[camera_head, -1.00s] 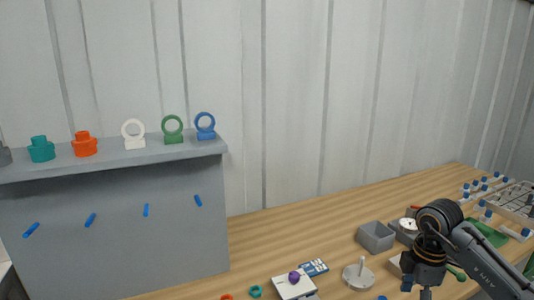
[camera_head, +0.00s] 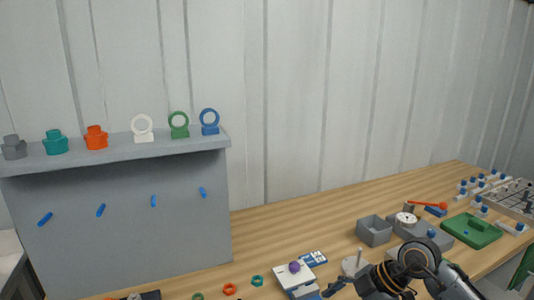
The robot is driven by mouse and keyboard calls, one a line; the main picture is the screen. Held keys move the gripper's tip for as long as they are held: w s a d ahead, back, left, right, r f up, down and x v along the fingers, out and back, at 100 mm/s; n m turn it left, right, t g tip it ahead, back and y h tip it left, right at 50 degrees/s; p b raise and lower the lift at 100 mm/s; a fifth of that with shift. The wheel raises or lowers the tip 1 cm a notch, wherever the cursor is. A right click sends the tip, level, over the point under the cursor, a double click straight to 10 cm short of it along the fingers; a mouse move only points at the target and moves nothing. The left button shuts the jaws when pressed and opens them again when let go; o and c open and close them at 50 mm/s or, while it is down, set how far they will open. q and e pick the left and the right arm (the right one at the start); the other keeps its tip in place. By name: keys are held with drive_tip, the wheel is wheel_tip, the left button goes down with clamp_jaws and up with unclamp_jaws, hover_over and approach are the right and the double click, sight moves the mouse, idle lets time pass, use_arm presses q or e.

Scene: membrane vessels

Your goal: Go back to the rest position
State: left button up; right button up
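My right arm comes in from the bottom right, and its dark gripper (camera_head: 338,287) is low in the picture over the front of the wooden table (camera_head: 290,228). It points left, beside a white block with a purple knob (camera_head: 294,267). Its fingertips are small and partly cut off by the bottom edge, so I cannot tell whether they are open or shut. I see nothing held in it. My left gripper is not in view.
A grey shelf unit (camera_head: 120,230) stands at the left, with coloured vessels and rings on top. Near my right arm are a grey open box (camera_head: 374,231), a round dial (camera_head: 405,219), a green tray (camera_head: 472,229) and a rack (camera_head: 515,196). The table's back middle is clear.

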drive_tip(key=s+a+r+n+t+y, duration=0.1)
drive_tip(key=a+r+y, duration=0.15)
drive_tip(key=a, duration=0.25)
drive_tip(key=s+a+r+n+y, duration=0.1)
drive_tip(key=a+y, duration=0.2)
drive_tip(key=a, duration=0.1)
drive_tip(key=a+r+m+t+y, duration=0.3)
drive_tip(key=r+t+y, duration=0.35)
drive_tip(key=r, duration=0.35)
drive_tip(key=w+d+m+t+h, duration=0.3)
drive_tip(key=d+m+t+h, duration=0.75)
drive_tip(key=m+t, duration=0.2)
drive_tip(key=s+d+f+m+g+h, duration=0.4)
drive_tip(key=d+f+m+g+h, duration=0.3)
drive_tip(key=f+h, duration=0.45)
drive_tip(key=s+f+n+g+y, duration=0.15)
drive_tip(key=s+f+g, duration=0.35)
drive_tip(key=s+f, duration=0.5)
drive_tip(key=s+f+g+y, duration=0.2)
drive_tip(key=s+f+g, duration=0.45)
drive_tip(key=s, duration=0.55)
wheel_tip(320, 180, down, 28)
drive_tip(key=s, duration=0.3)
drive_tip(key=s+d+f+g, duration=0.2)
drive_tip(key=s+f, duration=1.3)
drive_tip(key=s, duration=0.1)
drive_tip(key=shift+d, duration=0.3)
